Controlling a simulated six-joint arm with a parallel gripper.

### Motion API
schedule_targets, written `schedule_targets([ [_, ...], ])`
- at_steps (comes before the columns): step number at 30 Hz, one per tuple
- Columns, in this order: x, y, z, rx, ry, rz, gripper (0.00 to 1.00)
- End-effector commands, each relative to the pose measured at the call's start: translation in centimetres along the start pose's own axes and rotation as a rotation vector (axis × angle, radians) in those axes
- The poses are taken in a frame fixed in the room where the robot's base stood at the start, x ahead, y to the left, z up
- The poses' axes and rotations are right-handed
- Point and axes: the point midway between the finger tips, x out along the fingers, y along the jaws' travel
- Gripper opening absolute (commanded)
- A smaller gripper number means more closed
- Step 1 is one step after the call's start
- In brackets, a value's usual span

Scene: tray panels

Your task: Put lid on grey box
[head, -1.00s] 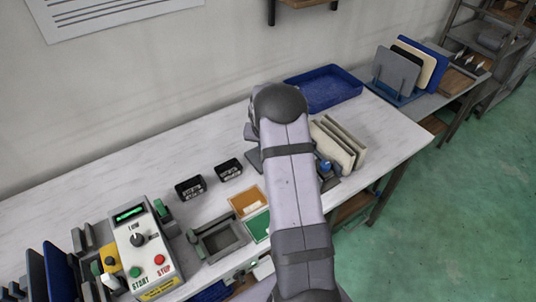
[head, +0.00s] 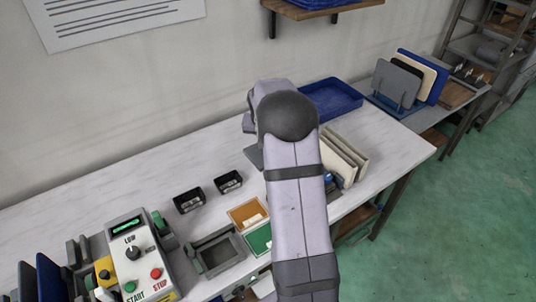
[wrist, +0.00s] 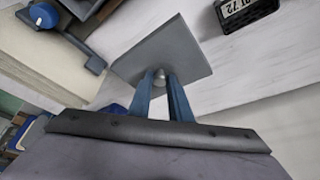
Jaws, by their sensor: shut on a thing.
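My gripper (wrist: 160,90) has blue fingers and is shut on the small round knob of a flat grey square lid (wrist: 165,48). The wrist view shows the lid tilted in the picture, with a white surface beyond it. In the head view only a grey edge of the lid (head: 253,155) shows left of my arm, and the fingers are hidden behind the arm. An open grey box-like frame (head: 236,238) with a dark inside sits near the table's front edge, left of my arm. The lid is apart from it.
Two small black boxes (head: 189,200) stand behind the grey frame. Orange (head: 247,213) and green (head: 258,239) panels lie beside it. A control box (head: 137,257) is at left. Cream panels (head: 345,158) and a blue tray (head: 332,98) are right of my arm. The back left table is clear.

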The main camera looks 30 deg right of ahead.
Motion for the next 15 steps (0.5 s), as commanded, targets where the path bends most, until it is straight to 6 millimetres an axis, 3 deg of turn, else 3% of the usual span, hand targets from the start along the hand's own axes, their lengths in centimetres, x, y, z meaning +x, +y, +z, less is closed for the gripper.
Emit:
schedule_targets([
  [10,-2.0,0.1,-0.9,0.002,0.000,0.001,0.00],
  [15,-3.2,1.1,-1.8,0.020,0.002,0.007,0.00],
])
